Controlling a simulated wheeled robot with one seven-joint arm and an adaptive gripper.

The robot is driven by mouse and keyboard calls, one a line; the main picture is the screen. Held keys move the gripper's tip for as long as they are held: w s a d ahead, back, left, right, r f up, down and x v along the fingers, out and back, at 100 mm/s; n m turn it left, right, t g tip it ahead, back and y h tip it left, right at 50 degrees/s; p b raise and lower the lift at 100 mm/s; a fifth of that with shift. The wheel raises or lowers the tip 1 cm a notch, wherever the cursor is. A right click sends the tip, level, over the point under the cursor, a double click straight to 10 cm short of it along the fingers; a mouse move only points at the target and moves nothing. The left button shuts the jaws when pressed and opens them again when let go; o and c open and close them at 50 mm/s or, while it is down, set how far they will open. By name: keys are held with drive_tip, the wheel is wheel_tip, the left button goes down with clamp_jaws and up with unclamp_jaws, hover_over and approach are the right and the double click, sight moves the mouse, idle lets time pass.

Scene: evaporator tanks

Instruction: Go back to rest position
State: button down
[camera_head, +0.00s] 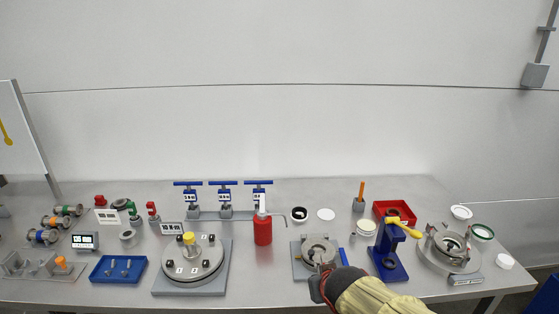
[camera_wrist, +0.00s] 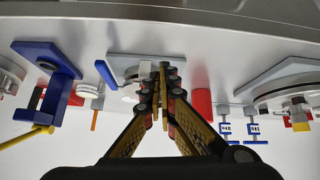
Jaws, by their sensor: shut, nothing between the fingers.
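My gripper (camera_head: 325,272) is at the front of the bench, in front of a small grey plate with a round metal fixture (camera_head: 318,249). In the head view it overlaps the lower part of that fixture. In the wrist view my gripper (camera_wrist: 160,72) has its two fingers together with nothing between them. The fixture (camera_wrist: 128,72) shows just behind the fingers there, partly hidden. I cannot tell whether the fingertips touch it. My sleeved forearm reaches in from the bottom edge of the head view.
A blue press with a yellow handle (camera_head: 389,258) stands close right of my gripper. A red bottle (camera_head: 263,231) stands to its left. A round flanged lid (camera_head: 193,262) lies further left, and a ring-shaped tank (camera_head: 449,252) stands at right. The bench front between bottle and fixture is clear.

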drive_tip(key=s+d+g, duration=0.3)
drive_tip(key=s+d, duration=0.1)
drive_tip(key=s, duration=0.8)
drive_tip(key=s+d+r+m, duration=0.1)
drive_tip(key=s+d+r, duration=0.1)
drive_tip(key=s+r, duration=0.7)
drive_tip(key=shift+s+d+t, duration=0.15)
drive_tip(key=shift+d+t, duration=0.1)
drive_tip(key=shift+t, duration=0.05)
drive_tip(key=c, duration=2.5)
unclamp_jaws()
drive_tip(key=shift+r, duration=0.15)
drive_tip(key=shift+c, duration=0.2)
